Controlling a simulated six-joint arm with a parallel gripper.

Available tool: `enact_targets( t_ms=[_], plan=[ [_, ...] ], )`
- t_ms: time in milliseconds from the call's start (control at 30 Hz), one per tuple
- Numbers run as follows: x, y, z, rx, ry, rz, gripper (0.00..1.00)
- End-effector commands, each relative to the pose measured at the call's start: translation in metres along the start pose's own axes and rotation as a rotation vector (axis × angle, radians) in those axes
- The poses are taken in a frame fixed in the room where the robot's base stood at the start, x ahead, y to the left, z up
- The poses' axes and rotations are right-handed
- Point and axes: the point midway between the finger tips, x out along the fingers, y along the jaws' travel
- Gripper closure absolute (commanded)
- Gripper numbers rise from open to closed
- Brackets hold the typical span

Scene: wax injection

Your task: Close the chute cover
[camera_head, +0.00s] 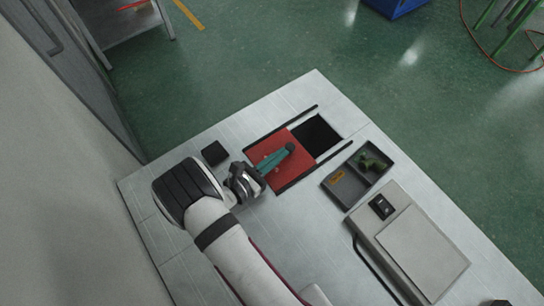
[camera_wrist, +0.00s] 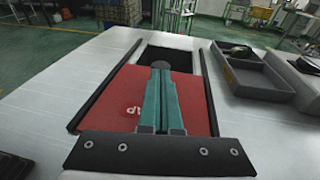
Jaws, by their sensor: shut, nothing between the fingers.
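The chute cover (camera_head: 268,155) is a red plate lying between two black rails on the light grey tabletop. It also shows in the wrist view (camera_wrist: 195,92). A dark square chute opening (camera_head: 316,136) lies uncovered past the cover's far edge; in the wrist view (camera_wrist: 182,57) it is behind the cover. A round black knob (camera_wrist: 161,65) stands near that edge. My gripper (camera_head: 283,152) has teal fingers, shut with nothing between them. They reach over the cover, with the tips (camera_wrist: 160,76) at the near side of the knob. I cannot tell whether they touch it.
A grey tray (camera_head: 345,190) with a green part (camera_head: 372,163) stands right of the rails. A grey box-like device (camera_head: 425,255) is nearer right. A small black block (camera_head: 214,153) lies to the left. The table's far edge is just beyond the opening.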

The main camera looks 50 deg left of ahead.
Motion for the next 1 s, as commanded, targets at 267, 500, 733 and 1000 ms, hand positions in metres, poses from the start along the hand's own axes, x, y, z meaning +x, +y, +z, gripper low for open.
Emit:
enact_targets(
  t_ms=[267, 500, 733, 1000],
  plan=[
    [0.004, -0.001, 0.001, 0.001, 0.0, -0.002, 1.0],
    [0.061, -0.011, 0.01, 0.003, 0.001, -0.008, 1.0],
    [0.115, -0.019, 0.018, 0.002, 0.001, -0.004, 1.0],
    [0.132, -0.021, 0.021, 0.0, 0.001, -0.001, 1.0]
  ],
)
